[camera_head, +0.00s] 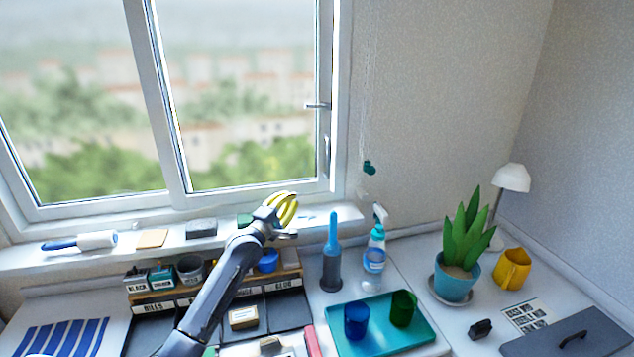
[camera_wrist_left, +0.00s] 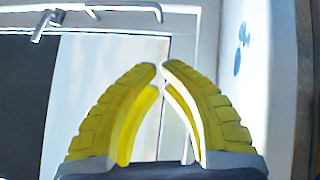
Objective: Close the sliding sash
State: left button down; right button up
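The white-framed window fills the upper left of the head view, with the sash (camera_head: 167,110) showing a slanted upright between two panes. A small lever handle (camera_head: 318,106) sticks out near the right side of the frame, with a second handle (camera_head: 327,157) below it. My left gripper (camera_head: 287,207) has yellow ribbed fingers and is just above the sill, in front of the lower right pane. In the left wrist view its fingertips (camera_wrist_left: 159,67) nearly meet, with nothing between them. A metal handle (camera_wrist_left: 42,26) shows at upper left there, apart from the fingers. My right gripper is not in view.
The sill holds a lint roller (camera_head: 80,241), a cork block (camera_head: 152,238) and a grey box (camera_head: 201,229). Below are a desk organizer (camera_head: 160,293), a spray bottle (camera_head: 375,248), a blue-handled brush (camera_head: 332,255), a teal tray (camera_head: 385,340) and a potted plant (camera_head: 455,285).

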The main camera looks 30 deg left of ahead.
pick_arm(q)
send_near(323, 174)
jog(key=w+a, duration=0.3)
jog(key=shift+w+d+r, duration=0.25)
jog(key=shift+w+d, duration=0.55)
jog(key=shift+d, duration=0.15)
jog(key=shift+w+d+r, duration=0.1)
jog(key=shift+w+d, duration=0.4)
jog(key=shift+w, duration=0.05)
jog(key=shift+w+d+r, duration=0.1)
jog(key=shift+w+d, duration=0.75)
jog(key=shift+d, duration=0.1)
